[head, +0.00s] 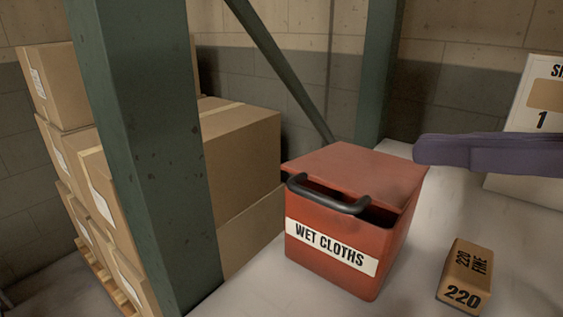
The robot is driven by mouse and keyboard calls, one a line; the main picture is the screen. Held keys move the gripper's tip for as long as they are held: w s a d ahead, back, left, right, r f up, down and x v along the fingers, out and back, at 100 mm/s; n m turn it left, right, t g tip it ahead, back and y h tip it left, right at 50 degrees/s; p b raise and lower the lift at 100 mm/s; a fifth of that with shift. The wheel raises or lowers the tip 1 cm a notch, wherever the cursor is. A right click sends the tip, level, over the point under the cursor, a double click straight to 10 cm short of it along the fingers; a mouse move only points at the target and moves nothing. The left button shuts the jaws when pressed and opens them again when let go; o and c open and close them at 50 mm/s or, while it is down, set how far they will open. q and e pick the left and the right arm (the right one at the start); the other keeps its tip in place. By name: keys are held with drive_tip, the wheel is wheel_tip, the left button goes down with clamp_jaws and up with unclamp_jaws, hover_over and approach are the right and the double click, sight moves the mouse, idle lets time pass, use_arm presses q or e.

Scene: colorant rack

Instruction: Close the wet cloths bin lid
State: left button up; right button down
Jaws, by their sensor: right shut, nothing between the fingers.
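The red wet cloths bin (328,270) stands on the pale surface in the middle of the head view, with a white "WET CLOTHS" label on its front. Its red lid (355,168) lies over the top, tilted slightly, with a dark gap along the front edge. A black bar handle (327,198) sticks out at the front of the lid. My right gripper (420,150) comes in from the right, purple-grey, shut and empty. Its tip is close to the lid's right back corner in the picture; I cannot tell whether it touches. My left gripper is not in view.
A green post (148,150) rises just left of the bin, with stacked cardboard boxes (240,155) behind it. A small "220 FINE" box (466,277) lies right of the bin. A sign board (538,110) stands at the back right.

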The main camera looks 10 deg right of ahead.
sight(341, 203)
drive_tip(key=b+x, duration=0.2)
drive_tip(key=x, duration=0.6)
drive_tip(key=shift+w+a+r, duration=0.1)
drive_tip(key=shift+w+a, duration=0.05)
drive_tip(key=shift+w, duration=0.05)
wheel_tip(341, 203, down, 4)
drive_tip(key=shift+r+b, duration=0.15)
drive_tip(key=shift+b, duration=0.45)
drive_tip(key=shift+f, duration=0.35)
drive_tip(key=f, duration=0.3)
drive_tip(key=shift+s+a+f+n, duration=0.15)
drive_tip(key=shift+a+f+n, duration=0.1)
drive_tip(key=shift+f+n, duration=0.1)
